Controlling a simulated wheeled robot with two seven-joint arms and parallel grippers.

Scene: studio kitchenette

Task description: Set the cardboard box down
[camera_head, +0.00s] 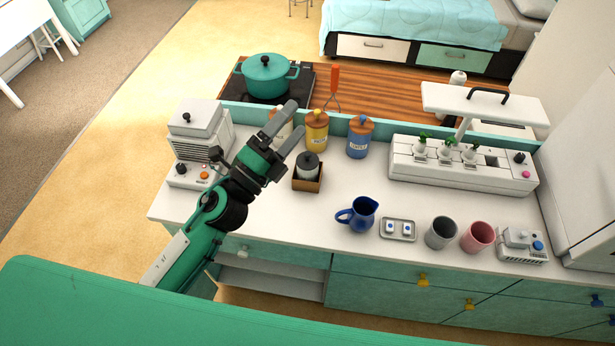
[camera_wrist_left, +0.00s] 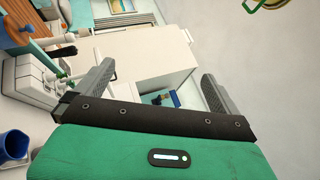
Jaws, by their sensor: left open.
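A small open brown box (camera_head: 307,186), which looks like the cardboard box, sits on the white counter (camera_head: 300,222). A jar with a dark lid (camera_head: 308,161) stands in it. My left gripper (camera_head: 291,124) is open, with its fingers pointing up and right, above the counter and up-left of the box in the head view. Nothing shows between its fingers in the left wrist view (camera_wrist_left: 155,95). The box cannot be made out in the wrist view. My right gripper is not in view.
Yellow (camera_head: 317,133) and blue (camera_head: 359,140) canisters stand behind the box. A blue pitcher (camera_head: 361,215), a grey cup (camera_head: 440,233) and a pink cup (camera_head: 477,237) stand to the right. A white appliance (camera_head: 196,145) is at left. The counter's front-left stretch is clear.

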